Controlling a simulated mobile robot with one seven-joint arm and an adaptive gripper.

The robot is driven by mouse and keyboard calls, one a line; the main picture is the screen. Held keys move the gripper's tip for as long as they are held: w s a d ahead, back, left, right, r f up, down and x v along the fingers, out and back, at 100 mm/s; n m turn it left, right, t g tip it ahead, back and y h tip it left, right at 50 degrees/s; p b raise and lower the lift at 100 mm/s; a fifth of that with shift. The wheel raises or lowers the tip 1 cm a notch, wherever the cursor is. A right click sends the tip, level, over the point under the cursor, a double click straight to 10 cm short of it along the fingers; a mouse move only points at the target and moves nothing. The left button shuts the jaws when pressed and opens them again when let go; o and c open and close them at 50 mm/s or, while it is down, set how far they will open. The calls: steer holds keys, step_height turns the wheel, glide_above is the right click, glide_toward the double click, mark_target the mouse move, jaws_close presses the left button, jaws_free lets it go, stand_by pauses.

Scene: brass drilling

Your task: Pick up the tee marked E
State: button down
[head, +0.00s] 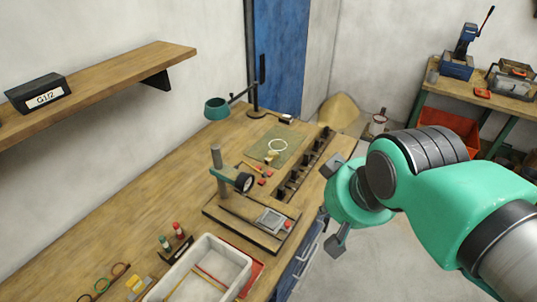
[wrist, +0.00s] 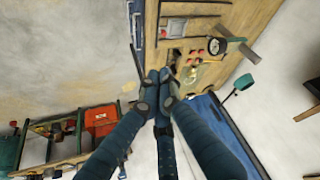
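No letter E can be read in either view, so I cannot tell which piece is the tee marked E. Small brass-coloured fittings (head: 271,157) lie at the near edge of the green mat (head: 258,143) on the bench in the head view. Brass-coloured pieces (wrist: 191,73) also show small in the wrist view. My gripper (head: 333,206) hangs off the bench's right edge, away from these pieces. In the wrist view its dark blue fingers (wrist: 159,77) seem to converge, but grey end parts look apart in the head view. I see nothing held.
A row of dark holders (head: 293,178) lines the bench's right edge. A gauge stand (head: 217,170) stands mid-bench, with a white tray (head: 240,262) nearer. A green lamp (head: 217,108) stands behind. A second bench (head: 463,87) and a red crate (head: 449,122) are at right.

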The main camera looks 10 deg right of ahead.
stand_by(0.4)
steer(key=c, duration=0.9)
jaws_free()
